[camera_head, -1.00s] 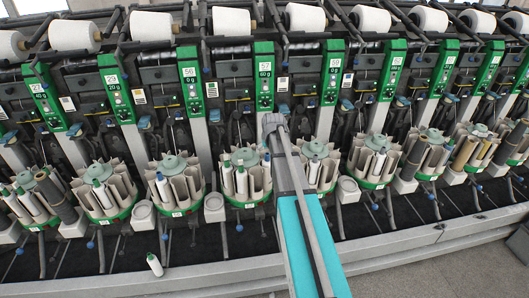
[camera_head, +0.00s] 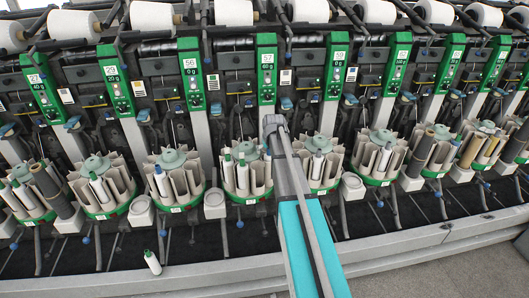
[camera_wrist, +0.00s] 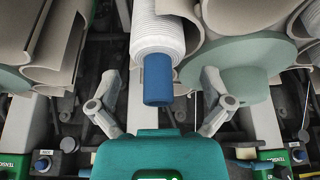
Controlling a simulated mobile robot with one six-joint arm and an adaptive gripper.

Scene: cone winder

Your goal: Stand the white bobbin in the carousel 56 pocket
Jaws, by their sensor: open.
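A white bobbin (camera_wrist: 158,38) with a blue tip fills the upper middle of the wrist view, between grey-beige pocket walls and a teal hub (camera_wrist: 232,70). My gripper (camera_wrist: 160,80) is open, one finger on each side of the blue tip; no grip shows. The arm hides my gripper in the head view. In the head view the carousel under label 56 (camera_head: 174,205) holds a white bobbin (camera_head: 162,180) with a dark tip at its front left. Another white bobbin (camera_head: 152,262) with a green tip lies tilted on the front ledge. Which of these the wrist view shows, I cannot tell.
The carousel under label 57 (camera_head: 250,199) holds white bobbins with green tips. More carousels stand in a row on both sides. A small pale cup (camera_head: 215,204) sits between carousels. The grey front rail (camera_head: 400,243) runs along the machine. Large yarn cones hang above.

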